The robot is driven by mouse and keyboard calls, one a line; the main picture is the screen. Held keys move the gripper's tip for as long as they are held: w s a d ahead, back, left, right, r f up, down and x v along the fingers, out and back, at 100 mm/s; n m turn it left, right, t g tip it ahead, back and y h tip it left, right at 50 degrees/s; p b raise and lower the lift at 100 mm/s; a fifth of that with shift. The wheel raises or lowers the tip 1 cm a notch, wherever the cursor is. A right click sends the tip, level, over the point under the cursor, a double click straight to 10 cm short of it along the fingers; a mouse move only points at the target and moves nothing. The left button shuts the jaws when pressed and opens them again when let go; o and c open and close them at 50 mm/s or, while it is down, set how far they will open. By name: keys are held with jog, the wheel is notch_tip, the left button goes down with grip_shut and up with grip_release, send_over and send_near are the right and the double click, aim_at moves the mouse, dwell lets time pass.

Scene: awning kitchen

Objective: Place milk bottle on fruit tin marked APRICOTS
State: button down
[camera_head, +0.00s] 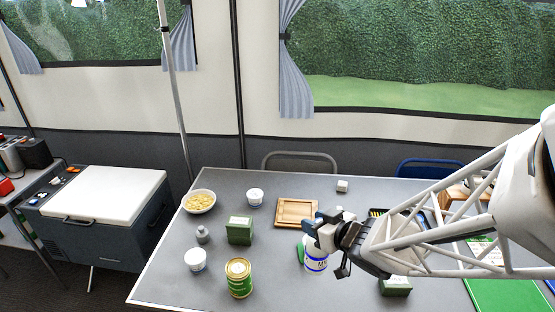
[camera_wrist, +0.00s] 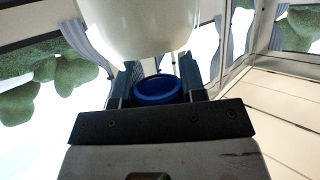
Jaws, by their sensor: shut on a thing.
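The milk bottle (camera_head: 316,263) is white with a blue-marked label and stands or hangs upright below my gripper (camera_head: 323,236) in the head view. In the wrist view my gripper (camera_wrist: 157,88) is shut around its blue cap (camera_wrist: 157,90), with the white bottle body (camera_wrist: 135,25) beyond. I cannot tell whether the bottle's base touches the table. A green tin with a gold top (camera_head: 239,278) stands upright to the left of the bottle near the table's front; its lettering is too small to read. Nothing is on its top.
Another green box (camera_head: 395,287) lies under my arm. The table is bare between the tin and the bottle.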

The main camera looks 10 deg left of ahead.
jog(key=s+a+r+n+g+y, duration=0.1)
jog(key=s+a+n+g+y, duration=0.1)
jog(key=s+a, duration=1.1)
jog(key=shift+n+g+y, duration=0.4)
jog(key=shift+n+g, duration=0.5)
jog(key=shift+n, duration=0.1)
jog(key=shift+w, duration=0.1)
jog(key=w+a+f, duration=0.1)
jog(key=w+a, duration=0.8)
jog(key=w, duration=0.4)
jog(key=shift+a+f, duration=0.15)
jog(key=shift+a, duration=0.05)
jog(key=shift+f, duration=1.9)
